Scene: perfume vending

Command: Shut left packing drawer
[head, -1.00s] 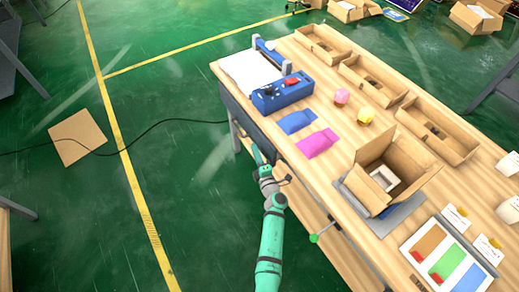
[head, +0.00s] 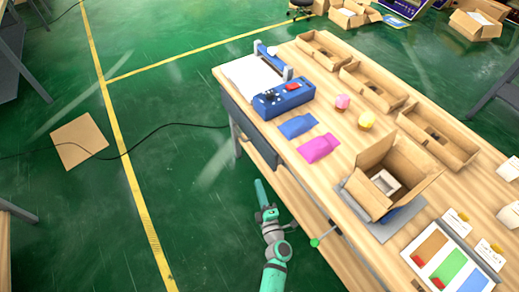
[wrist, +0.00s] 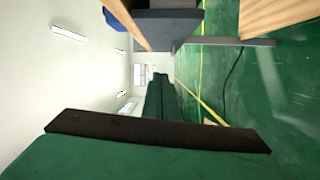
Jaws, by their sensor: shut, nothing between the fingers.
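The left packing drawer (head: 252,128) has a dark grey front under the far left edge of the wooden packing table (head: 335,170). Its front looks about flush with the table edge, though a small gap cannot be ruled out from here. It also shows in the wrist view as a grey block (wrist: 168,22) under the sideways tabletop. My gripper (head: 259,186) is shut and empty, beside the table's long side. It is apart from the drawer front, nearer to me. In the wrist view its green fingers (wrist: 159,85) point away into open space.
A lower wooden shelf (head: 300,205) lies under the table. The green floor left of the table is clear except for a cardboard sheet (head: 78,142) and black cable (head: 160,128).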

